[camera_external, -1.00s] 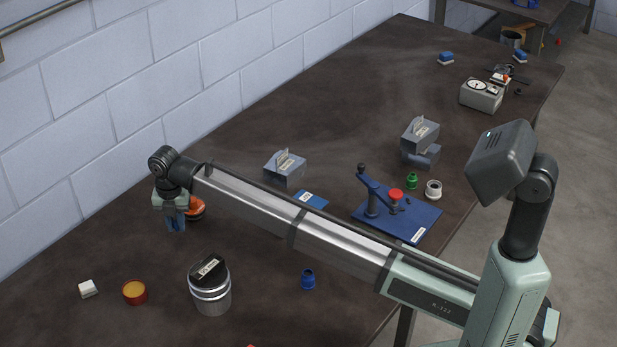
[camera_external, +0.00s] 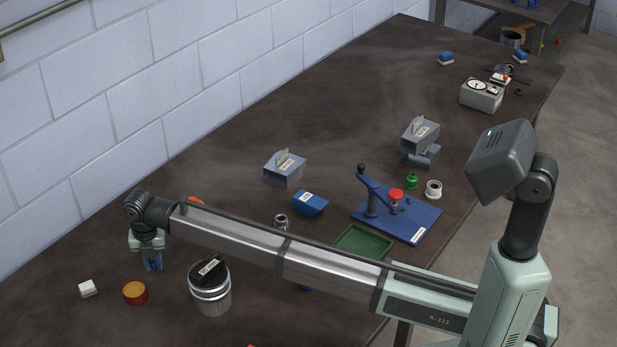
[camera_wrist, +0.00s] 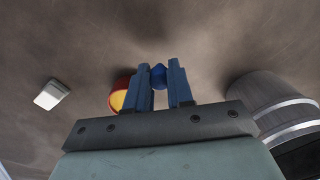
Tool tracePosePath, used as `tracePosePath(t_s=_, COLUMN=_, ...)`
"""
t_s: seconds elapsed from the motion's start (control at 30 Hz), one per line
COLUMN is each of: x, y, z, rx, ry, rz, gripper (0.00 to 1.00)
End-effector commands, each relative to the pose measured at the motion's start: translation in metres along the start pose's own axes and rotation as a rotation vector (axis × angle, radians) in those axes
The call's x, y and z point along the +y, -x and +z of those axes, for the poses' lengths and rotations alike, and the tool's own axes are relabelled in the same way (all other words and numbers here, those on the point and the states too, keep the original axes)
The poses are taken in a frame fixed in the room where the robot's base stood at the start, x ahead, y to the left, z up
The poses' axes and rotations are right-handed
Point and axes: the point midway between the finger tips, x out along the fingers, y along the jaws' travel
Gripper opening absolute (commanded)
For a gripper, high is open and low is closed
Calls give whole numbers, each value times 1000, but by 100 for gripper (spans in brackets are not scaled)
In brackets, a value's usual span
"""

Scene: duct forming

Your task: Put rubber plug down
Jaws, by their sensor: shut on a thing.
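My gripper (camera_external: 152,262) hangs over the near left part of the dark table, pointing down, beside a red-rimmed pot with yellow contents (camera_external: 134,292). In the wrist view its two blue fingers (camera_wrist: 162,85) are closed on a small rounded blue piece, which I take to be the rubber plug (camera_wrist: 158,75). The fingers hide much of the plug. In the external view I cannot tell the plug from the blue fingers. The red and yellow pot (camera_wrist: 119,96) shows just behind the left finger in the wrist view. The plug's height above the table is unclear.
A white block (camera_external: 88,288) lies left of the pot, and a metal canister with a black lid (camera_external: 210,290) stands to its right. A green tray (camera_external: 362,243), a grey fitting (camera_external: 281,222) and a blue press (camera_external: 400,218) are further right. Bare table lies behind my gripper.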

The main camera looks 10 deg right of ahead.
Motion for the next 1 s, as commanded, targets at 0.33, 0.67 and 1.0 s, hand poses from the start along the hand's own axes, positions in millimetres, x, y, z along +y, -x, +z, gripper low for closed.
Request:
tracePosePath(t_s=0.33, x=0, y=-35, z=0, rx=0, ry=0, rz=-1, gripper=0)
tracePosePath(t_s=0.67, x=0, y=-37, z=0, rx=0, ry=0, rz=0, gripper=0)
tracePosePath(t_s=1.0, x=0, y=-38, z=0, rx=0, ry=0, rz=0, gripper=47)
